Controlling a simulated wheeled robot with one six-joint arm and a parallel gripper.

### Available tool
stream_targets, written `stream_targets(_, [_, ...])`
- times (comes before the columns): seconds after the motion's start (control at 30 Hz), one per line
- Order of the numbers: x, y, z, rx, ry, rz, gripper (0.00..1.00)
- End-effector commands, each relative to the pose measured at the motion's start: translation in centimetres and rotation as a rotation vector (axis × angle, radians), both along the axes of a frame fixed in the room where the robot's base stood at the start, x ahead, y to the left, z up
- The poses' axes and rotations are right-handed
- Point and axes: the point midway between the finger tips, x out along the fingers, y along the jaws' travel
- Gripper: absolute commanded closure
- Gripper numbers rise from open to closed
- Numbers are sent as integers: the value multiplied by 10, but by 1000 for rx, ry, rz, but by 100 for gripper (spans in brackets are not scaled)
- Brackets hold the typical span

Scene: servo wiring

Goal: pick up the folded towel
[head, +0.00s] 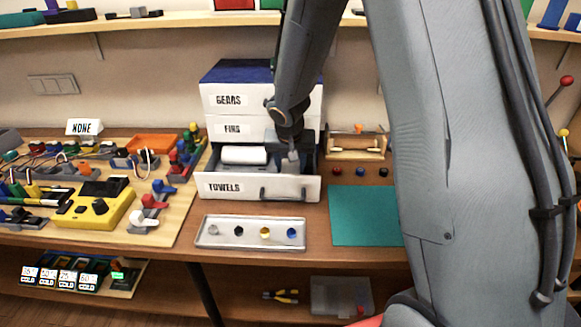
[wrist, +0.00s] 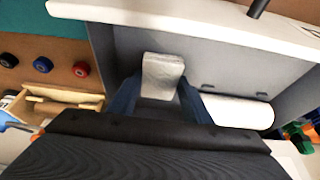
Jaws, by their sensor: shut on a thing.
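The folded towel (wrist: 163,70) is a small whitish block inside the open drawer labelled TOWELS (head: 225,188). In the wrist view my gripper (wrist: 159,84) has its two dark blue fingers on either side of the towel, shut on it.
The drawer belongs to a cabinet (head: 213,99) with closed drawers above, marked GEARS and FIRD or similar. A metal tray (head: 222,242) with small knobs and a teal mat (head: 365,216) lie in front. A wooden holder (head: 356,144) stands right, wiring boards (head: 95,210) left.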

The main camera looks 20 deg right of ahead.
Motion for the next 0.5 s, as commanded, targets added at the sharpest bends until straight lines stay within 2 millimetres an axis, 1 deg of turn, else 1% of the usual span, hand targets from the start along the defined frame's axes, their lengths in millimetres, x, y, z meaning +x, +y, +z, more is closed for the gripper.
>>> stream_targets(0.27, [0, 0, 18, 0, -1, -1, 77])
stream_targets(0.5, [2, -1, 13, -8, -26, -1, 77])
